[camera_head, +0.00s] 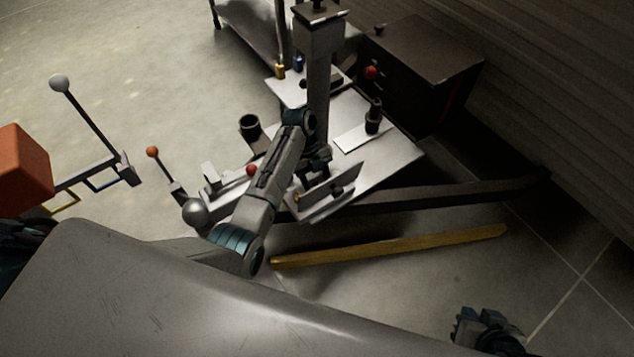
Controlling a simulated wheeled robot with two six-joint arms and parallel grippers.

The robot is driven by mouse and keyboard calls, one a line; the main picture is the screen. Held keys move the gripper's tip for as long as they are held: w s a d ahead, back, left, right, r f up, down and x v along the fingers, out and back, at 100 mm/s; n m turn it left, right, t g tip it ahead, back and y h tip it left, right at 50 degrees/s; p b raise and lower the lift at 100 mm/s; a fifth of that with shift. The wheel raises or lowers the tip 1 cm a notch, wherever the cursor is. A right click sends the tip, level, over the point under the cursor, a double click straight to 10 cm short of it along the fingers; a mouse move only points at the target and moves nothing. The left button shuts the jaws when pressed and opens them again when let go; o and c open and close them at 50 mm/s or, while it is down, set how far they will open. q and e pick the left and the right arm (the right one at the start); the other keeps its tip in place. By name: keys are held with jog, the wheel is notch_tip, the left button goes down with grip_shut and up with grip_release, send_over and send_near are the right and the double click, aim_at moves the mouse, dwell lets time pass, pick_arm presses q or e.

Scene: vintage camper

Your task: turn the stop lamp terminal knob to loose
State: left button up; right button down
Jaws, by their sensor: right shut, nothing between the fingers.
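I cannot tell for sure which small part is the stop lamp terminal knob. A pale upright plate (345,180) on the drawbar bench carries small dark and brass-coloured fittings, partly hidden by my arm. A red knob (251,170) stands left of my arm and another red knob (370,73) stands farther back. My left gripper (319,163) is low over the bench, just behind the upright plate; its fingers are mostly hidden, and contact cannot be seen. My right gripper (468,325) is at the lower right, shut and empty, away from the bench.
A tall grey post (318,75) rises beside my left wrist. A dark box (425,65) stands behind right. A black cup (250,127) and a ball-ended lever (90,120) are to the left. A wooden strip (390,246) lies in front. A large grey surface (150,300) fills the lower left.

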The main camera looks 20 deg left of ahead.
pick_arm(q)
jog(key=shift+s+d+f, duration=0.1)
jog(key=shift+f, duration=0.15)
